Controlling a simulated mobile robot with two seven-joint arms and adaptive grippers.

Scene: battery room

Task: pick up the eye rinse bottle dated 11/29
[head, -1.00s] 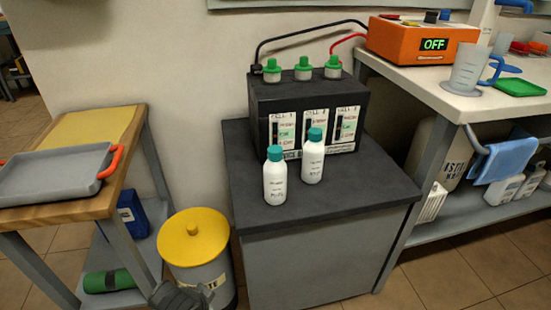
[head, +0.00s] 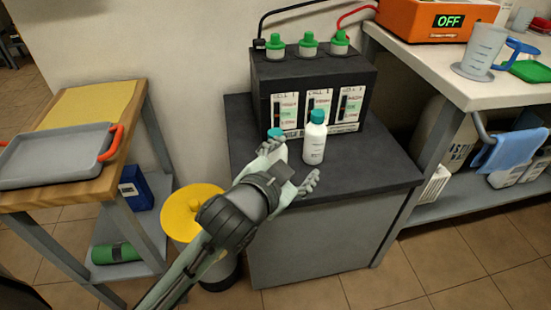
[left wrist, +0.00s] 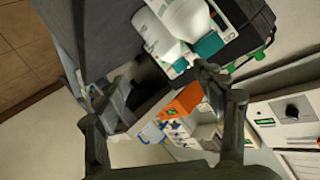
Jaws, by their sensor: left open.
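Two white bottles with teal caps stand on the dark cabinet top (head: 375,172). The right bottle (head: 314,146) is in plain view in the head view. The left bottle (head: 275,133) is mostly hidden behind my left gripper (head: 291,164); its cap shows. My left gripper is open, with its fingers spread in front of the left bottle and nothing clearly between them. In the left wrist view, both bottles appear at the top, beyond the open fingers (left wrist: 168,88). The dates on their labels are too small to read. My right gripper is out of view.
A black battery box (head: 312,92) with green caps stands close behind the bottles. A yellow-lidded bin (head: 187,207) is left of the cabinet, beside a wooden cart with a grey tray (head: 55,160). A white bench (head: 440,78) stands at right. The cabinet's right side is clear.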

